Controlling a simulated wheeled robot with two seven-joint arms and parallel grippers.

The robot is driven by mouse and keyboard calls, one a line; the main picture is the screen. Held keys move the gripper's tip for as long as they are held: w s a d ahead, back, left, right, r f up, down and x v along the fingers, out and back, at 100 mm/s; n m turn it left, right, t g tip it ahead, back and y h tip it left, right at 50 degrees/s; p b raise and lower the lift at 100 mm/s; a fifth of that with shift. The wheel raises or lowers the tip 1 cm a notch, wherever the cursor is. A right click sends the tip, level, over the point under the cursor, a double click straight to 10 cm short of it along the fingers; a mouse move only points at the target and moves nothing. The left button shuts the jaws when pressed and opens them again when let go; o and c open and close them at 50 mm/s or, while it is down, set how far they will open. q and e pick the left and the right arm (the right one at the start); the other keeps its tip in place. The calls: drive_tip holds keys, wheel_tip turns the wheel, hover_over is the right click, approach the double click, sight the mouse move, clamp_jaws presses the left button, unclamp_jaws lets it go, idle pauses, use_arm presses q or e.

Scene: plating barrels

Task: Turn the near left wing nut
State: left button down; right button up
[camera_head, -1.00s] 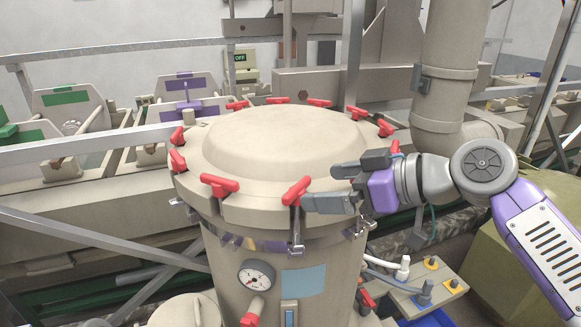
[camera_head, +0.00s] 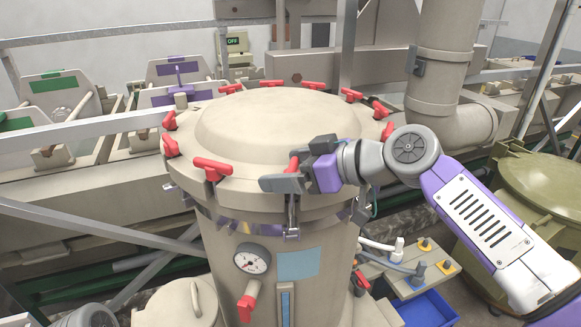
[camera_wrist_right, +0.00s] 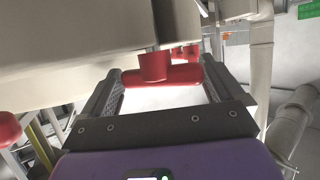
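A large beige barrel with a domed lid (camera_head: 265,128) has red wing nuts around its rim. The near left wing nut (camera_head: 212,167) sits on the front of the rim, with nothing touching it. My right gripper (camera_head: 286,172) is at the nut to its right, the near right wing nut (camera_head: 293,163), which the fingers partly hide. In the right wrist view, a red wing nut (camera_wrist_right: 158,73) lies between the two spread fingers, with gaps at its sides. My left gripper is not in view.
A pressure gauge (camera_head: 252,260) and a red-handled valve (camera_head: 246,306) are on the barrel's front. A thick pipe (camera_head: 445,70) stands behind on the right. A metal rail (camera_head: 90,128) crosses at the left. Above the lid is free room.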

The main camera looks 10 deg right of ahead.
drive_tip(key=c, duration=0.5)
drive_tip(key=shift+r, duration=0.1)
idle(0.9)
drive_tip(key=o, duration=0.7)
drive_tip(key=shift+d, duration=0.1)
drive_tip(key=v, duration=0.7)
drive_tip(key=shift+s+d, duration=0.2)
